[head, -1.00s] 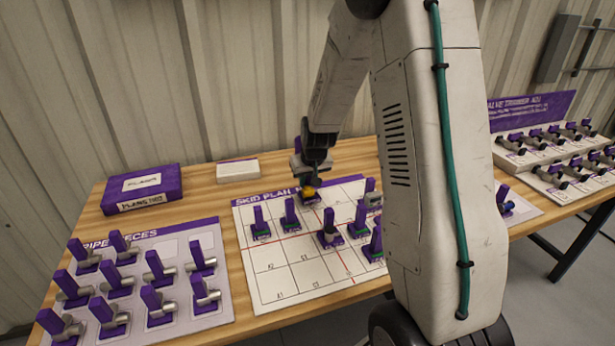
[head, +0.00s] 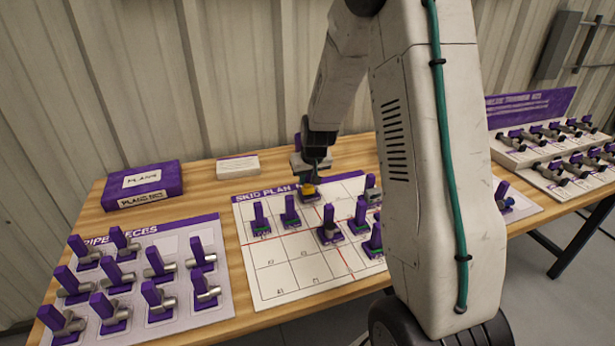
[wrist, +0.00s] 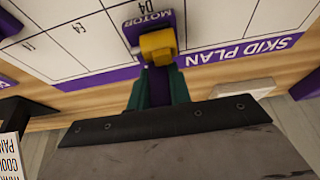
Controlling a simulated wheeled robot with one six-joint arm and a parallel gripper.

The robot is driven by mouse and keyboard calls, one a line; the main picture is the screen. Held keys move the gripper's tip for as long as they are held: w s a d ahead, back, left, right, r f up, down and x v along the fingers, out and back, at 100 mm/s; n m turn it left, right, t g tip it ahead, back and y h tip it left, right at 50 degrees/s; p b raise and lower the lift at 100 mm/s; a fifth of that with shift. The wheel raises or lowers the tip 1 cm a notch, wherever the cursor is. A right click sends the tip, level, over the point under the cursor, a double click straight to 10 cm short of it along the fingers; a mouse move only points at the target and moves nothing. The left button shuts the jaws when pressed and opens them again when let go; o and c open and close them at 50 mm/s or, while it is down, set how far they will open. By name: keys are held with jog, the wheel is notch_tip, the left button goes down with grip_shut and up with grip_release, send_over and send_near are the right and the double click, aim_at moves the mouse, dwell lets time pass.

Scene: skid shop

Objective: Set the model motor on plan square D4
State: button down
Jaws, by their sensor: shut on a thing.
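The model motor (wrist: 157,45) is a yellow block on a purple base marked MOTOR, seen close in the wrist view. It also shows in the head view (head: 308,190) at the back of the skid plan (head: 270,285). My gripper (wrist: 158,88) is shut on the motor's purple upright tab. The motor's base lies at the plan's back row, beside the printed D4 label (wrist: 148,4). Whether the base rests flat on the plan I cannot tell.
Several purple-tabbed models stand on the plan near the motor, one (head: 290,210) just to its left. A pipe pieces board (head: 215,300) is at the left. A purple box (head: 143,187) and a white block (head: 238,166) stand behind. Front-left plan squares are bare.

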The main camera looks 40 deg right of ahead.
jog(key=shift+f, duration=0.3)
jog(key=c, duration=1.2)
grip_release()
jog(key=shift+r, duration=0.25)
jog(key=shift+r, duration=0.3)
jog(key=shift+r, duration=3.5)
